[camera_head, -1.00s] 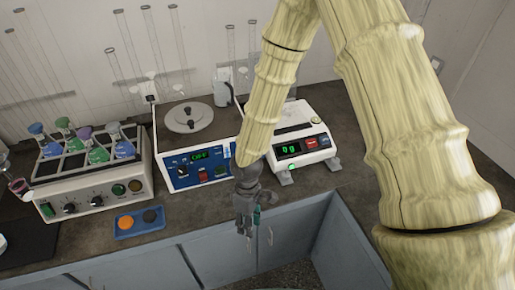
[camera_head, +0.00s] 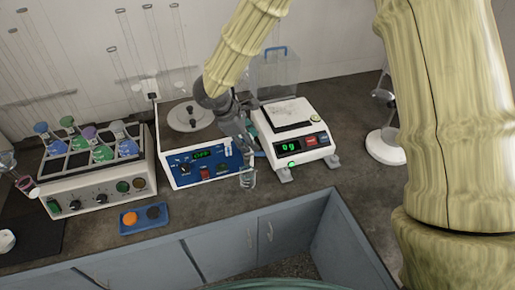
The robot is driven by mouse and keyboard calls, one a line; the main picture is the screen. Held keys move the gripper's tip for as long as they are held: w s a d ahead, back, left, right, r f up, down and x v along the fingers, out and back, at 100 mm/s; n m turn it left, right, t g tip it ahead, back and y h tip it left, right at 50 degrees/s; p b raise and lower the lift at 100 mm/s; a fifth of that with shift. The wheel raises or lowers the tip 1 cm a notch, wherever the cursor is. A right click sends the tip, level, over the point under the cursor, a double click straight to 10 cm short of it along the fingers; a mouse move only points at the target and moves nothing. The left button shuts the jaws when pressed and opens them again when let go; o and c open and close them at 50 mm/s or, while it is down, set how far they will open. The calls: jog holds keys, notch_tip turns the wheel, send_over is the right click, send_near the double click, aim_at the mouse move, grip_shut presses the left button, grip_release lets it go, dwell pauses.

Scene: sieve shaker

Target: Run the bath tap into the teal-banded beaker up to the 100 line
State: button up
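The water bath (camera_head: 212,175) is a white box with a blue front panel, a lit green display and a round lid (camera_head: 190,117) on top. Small white and blue fittings (camera_head: 228,147) show at its right front edge; I cannot tell which is the tap. My gripper (camera_head: 247,180) hangs in front of the bath's right front corner, pointing down. A small teal patch shows beside its fingers. A clear, greyish shape is at the fingertips, but I cannot make out a beaker, its band or its lines. Whether the fingers are shut is unclear.
A balance (camera_head: 295,133) reading 0 g stands right of the bath. A rack (camera_head: 95,170) with colored flasks stands left. A blue tray (camera_head: 143,218) with an orange disc lies in front. A white stand (camera_head: 385,145) is at right. The counter's front right is clear.

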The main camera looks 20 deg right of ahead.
aim_at(257, 153)
jog(key=shift+p+x, duration=1.1)
jog(key=shift+x, duration=2.55)
grip_shut()
